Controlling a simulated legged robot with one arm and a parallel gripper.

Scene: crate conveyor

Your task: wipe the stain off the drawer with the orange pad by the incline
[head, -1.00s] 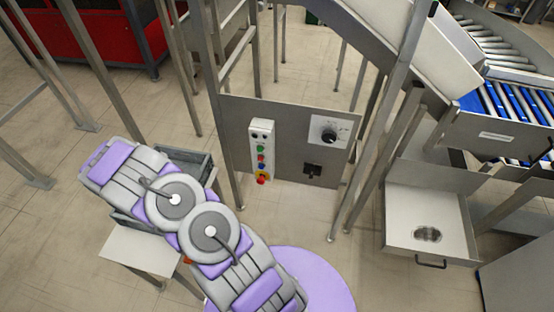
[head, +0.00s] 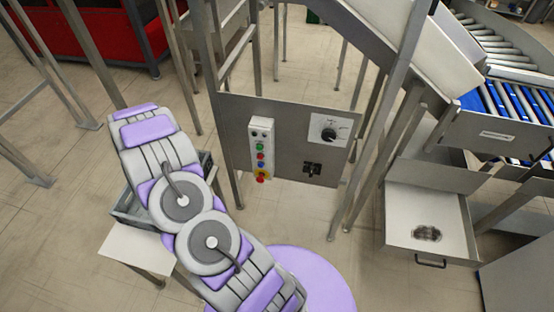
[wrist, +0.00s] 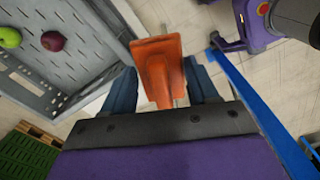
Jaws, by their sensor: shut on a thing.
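My gripper (wrist: 163,92) is shut on the orange pad (wrist: 160,60) in the wrist view, with a blue finger on each side of it. The pad is held up above the floor. In the head view my arm hides the gripper and the pad. The open drawer (head: 403,218) is at the right of the head view, with a dark handle on its front. A dark oval stain (head: 426,234) lies on its light inside floor, near the front. The drawer is well apart from my arm.
A grey crate (head: 128,208) stands on a small light table (head: 140,247), partly behind my arm. A control panel (head: 285,140) and steel posts stand between my arm and the drawer. The wrist view shows a perforated grey crate (wrist: 80,45) holding a green apple (wrist: 9,37) and a red fruit (wrist: 53,41).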

